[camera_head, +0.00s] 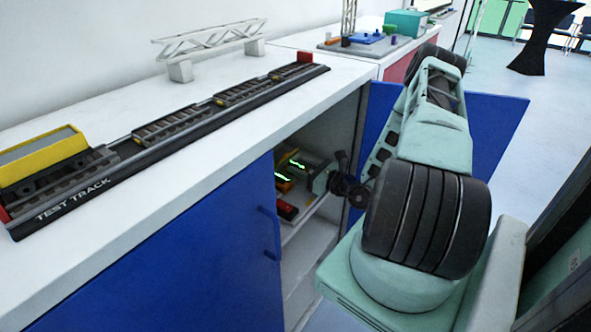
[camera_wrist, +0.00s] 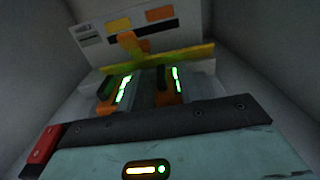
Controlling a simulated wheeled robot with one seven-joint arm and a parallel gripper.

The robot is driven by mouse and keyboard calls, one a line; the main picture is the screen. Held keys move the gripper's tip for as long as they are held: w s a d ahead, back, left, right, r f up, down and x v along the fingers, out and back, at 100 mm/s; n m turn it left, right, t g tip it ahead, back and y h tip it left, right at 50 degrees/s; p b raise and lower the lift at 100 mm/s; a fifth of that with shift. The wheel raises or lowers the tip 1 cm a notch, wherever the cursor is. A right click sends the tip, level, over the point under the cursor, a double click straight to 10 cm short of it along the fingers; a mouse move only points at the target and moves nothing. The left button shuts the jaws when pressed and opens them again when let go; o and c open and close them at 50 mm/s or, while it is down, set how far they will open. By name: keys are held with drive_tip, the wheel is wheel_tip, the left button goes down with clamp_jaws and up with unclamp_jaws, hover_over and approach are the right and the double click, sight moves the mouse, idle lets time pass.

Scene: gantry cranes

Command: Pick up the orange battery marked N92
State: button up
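Two orange-and-dark batteries with lit green strips stand side by side in the open cabinet. In the wrist view they are the left battery (camera_wrist: 107,107) and the right battery (camera_wrist: 171,97); in the head view they are small orange shapes (camera_head: 284,186). No N92 mark is readable, so I cannot tell which is the named one. My gripper (camera_head: 316,178) reaches into the cabinet close to them. In the wrist view its teal and dark body fills the bottom and hides the lower parts of the batteries. Whether its fingers are apart or touching a battery is unclear.
A yellow bar (camera_wrist: 160,60) and a labelled pale panel (camera_wrist: 140,22) are behind the batteries. Blue doors (camera_head: 190,255) flank the opening. A test track (camera_head: 150,135) lies on the counter above.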

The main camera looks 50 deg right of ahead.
drive_tip(key=shift+w, duration=1.15)
clamp_jaws()
